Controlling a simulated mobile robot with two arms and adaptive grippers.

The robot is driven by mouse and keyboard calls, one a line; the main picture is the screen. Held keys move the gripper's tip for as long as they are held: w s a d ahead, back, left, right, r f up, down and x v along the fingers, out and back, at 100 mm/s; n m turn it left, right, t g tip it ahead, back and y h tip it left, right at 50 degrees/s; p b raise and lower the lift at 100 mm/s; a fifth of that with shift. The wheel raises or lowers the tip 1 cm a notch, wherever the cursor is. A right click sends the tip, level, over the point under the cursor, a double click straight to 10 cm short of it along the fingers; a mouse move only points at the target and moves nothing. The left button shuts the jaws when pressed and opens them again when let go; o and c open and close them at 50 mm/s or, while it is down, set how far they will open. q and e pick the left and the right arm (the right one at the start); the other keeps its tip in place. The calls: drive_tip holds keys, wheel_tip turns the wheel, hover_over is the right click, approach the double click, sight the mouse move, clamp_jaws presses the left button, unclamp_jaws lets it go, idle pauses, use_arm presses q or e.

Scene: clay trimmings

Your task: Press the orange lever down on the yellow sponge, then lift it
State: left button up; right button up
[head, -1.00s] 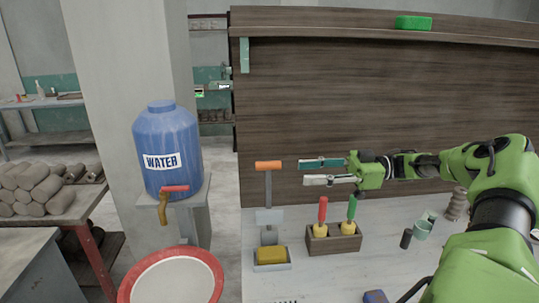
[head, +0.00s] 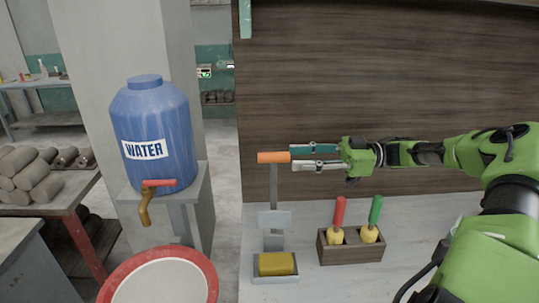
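The orange lever handle (head: 273,157) sits level on top of an upright grey post. The yellow sponge (head: 277,264) lies in a small grey tray (head: 275,280) at the foot of the post, well below the handle. My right gripper (head: 293,157) comes in from the right, with one finger above the other and a gap between them. Its fingertips are at the right end of the orange handle; I cannot tell whether they touch it. My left gripper is not in view.
A wooden block (head: 352,251) holds a red-handled tool (head: 339,212) and a green-handled tool (head: 375,210) right of the sponge. A blue water barrel (head: 150,125) with a tap stands left, above a red-rimmed basin (head: 115,285). A dark wood panel (head: 400,80) rises behind.

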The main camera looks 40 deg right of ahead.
sight(269, 158)
drive_tip(key=x, duration=0.8)
drive_tip(key=shift+w+f, duration=0.1)
drive_tip(key=shift+w, duration=0.15)
clamp_jaws()
